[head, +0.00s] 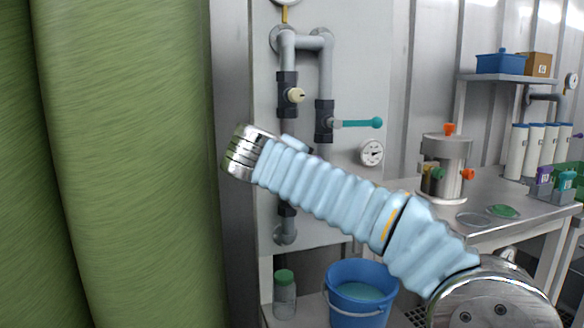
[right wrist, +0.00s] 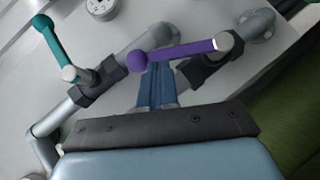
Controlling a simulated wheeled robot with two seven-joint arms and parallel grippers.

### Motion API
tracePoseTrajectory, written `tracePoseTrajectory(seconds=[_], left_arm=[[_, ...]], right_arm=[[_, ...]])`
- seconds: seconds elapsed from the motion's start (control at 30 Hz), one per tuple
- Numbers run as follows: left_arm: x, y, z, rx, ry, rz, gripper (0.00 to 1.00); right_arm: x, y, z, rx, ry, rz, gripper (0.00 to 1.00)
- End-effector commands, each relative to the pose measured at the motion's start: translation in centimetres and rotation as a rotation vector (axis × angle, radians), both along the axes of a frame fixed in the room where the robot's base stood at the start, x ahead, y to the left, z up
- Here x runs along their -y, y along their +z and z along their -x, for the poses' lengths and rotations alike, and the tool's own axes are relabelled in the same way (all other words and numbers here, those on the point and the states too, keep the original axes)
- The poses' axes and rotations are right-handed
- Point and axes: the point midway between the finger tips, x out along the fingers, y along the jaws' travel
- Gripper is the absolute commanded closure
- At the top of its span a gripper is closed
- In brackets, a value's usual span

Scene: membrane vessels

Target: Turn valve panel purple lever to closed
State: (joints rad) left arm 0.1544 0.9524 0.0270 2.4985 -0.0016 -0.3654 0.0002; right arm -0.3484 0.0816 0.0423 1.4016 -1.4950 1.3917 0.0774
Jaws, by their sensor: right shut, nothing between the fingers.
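The purple lever (right wrist: 180,53) shows in the right wrist view, with a round knob at its left end and its pivot on a dark valve body (right wrist: 208,66) at the right. My right gripper (right wrist: 158,76) is shut and empty. Its blue fingertips are right at the lever's bar, between knob and pivot; I cannot tell whether they touch. In the head view my right arm crosses in front of the valve panel (head: 350,70) and hides the purple lever and the right gripper. My left gripper is not in view.
A teal lever (head: 360,123) points right on the neighbouring pipe, and it also shows in the right wrist view (right wrist: 50,38). A cream knob (head: 296,95) and a gauge (head: 371,153) are close by. A blue bucket (head: 343,312) stands below. A green curtain (head: 130,150) hangs left.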

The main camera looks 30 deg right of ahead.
Motion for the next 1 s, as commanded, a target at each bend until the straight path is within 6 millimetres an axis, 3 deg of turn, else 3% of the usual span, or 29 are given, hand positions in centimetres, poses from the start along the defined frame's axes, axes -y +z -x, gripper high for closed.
tracePoseTrajectory(seconds=[0.47, 1.0], left_arm=[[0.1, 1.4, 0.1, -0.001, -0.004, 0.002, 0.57], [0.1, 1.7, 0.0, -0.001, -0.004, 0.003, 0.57]], right_arm=[[3.7, -0.9, 0.9, 0.108, -0.004, -0.442, 1.0], [6.4, -3.6, 1.5, 0.216, -0.002, -0.888, 1.0]])
